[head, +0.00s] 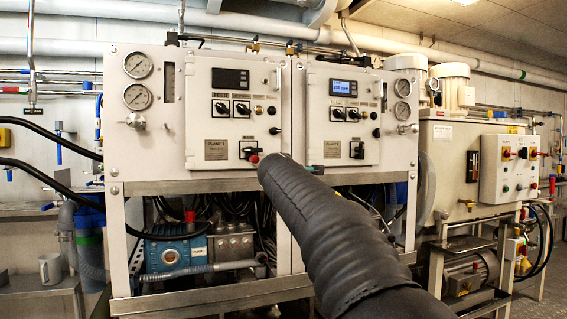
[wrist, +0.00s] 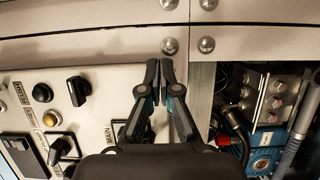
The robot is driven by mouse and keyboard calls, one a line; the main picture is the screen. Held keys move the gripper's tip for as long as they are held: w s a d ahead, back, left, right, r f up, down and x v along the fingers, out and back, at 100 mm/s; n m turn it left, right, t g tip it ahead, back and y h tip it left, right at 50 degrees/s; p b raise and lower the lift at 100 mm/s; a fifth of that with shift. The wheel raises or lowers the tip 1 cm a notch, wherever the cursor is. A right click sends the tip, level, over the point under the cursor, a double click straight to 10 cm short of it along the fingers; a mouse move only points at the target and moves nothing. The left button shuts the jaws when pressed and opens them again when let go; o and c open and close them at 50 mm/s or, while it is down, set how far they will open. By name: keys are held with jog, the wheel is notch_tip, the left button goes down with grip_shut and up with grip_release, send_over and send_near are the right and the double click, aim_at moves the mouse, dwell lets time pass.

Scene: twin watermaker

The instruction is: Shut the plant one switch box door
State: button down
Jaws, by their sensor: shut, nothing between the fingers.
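The plant one switch box door (head: 205,130) is the left white panel, with a dark display, black switches and a red-and-black main switch near its lower right. It lies close to its box; I cannot tell whether a narrow gap remains. In the wrist view, the door (wrist: 90,95) fills the left side, turned sideways. My gripper (wrist: 160,68) is shut and empty, its fingertips over the panel's edge beside the main switch. I cannot tell whether they touch it. In the head view my sleeved arm reaches to the door's lower right corner and hides the gripper.
The plant two switch box door (head: 345,145) stands just to the right. Gauges (head: 138,66) sit at the left. A blue pump (head: 175,252) and hoses fill the open frame below. A separate white control box (head: 508,168) stands at far right.

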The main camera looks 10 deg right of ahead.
jog(key=shift+w+r, duration=0.2)
jog(key=shift+w, duration=0.1)
dwell(0.4)
